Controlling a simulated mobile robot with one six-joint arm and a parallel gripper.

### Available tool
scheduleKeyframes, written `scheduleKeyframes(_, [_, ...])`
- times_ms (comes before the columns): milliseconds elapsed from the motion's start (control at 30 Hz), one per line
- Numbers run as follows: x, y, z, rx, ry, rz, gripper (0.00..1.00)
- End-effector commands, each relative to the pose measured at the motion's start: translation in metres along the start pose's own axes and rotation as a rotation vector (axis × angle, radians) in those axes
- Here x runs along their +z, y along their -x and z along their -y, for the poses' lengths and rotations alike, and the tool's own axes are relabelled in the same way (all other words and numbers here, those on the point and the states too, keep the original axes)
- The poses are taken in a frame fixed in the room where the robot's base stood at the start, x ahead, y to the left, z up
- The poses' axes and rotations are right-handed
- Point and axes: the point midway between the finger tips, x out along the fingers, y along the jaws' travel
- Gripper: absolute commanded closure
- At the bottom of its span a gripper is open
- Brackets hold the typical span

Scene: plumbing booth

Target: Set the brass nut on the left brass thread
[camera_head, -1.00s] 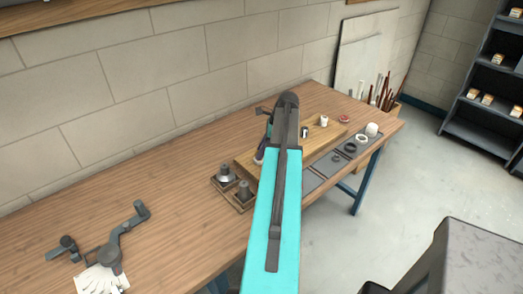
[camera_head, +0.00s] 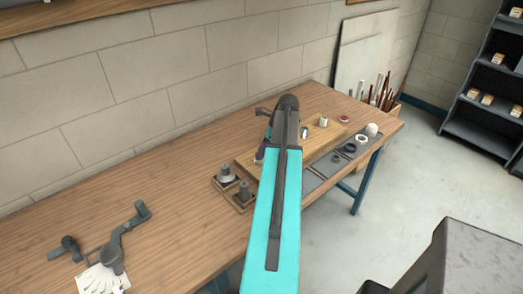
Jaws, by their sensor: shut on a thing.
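My turquoise arm reaches over the workbench. My gripper (camera_head: 261,152) shows only as a small dark piece at the left edge of the arm, above the wooden board. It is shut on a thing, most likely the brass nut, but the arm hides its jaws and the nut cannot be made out. Two upright stubs stand in a low wooden holder just left of the gripper: a left stub (camera_head: 225,172) with a paler ring low around it, and a right stub (camera_head: 243,190). They look grey, and I cannot tell whether either is the left brass thread.
The wooden board (camera_head: 317,144) bears a small white cylinder (camera_head: 323,122). A grey mat along the front edge holds a dark ring (camera_head: 350,148), a pale ring (camera_head: 362,138) and a white rounded piece (camera_head: 372,129). A grey pipe fitting (camera_head: 112,258) lies at the left. The bench's middle left is clear.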

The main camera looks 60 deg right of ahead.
Motion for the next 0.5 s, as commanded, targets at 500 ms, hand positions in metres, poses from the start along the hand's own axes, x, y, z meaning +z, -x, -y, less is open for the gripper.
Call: scheduleKeyframes(500, [0.0001,-0.0001,-0.0006,-0.049,-0.116,0.0,0.95])
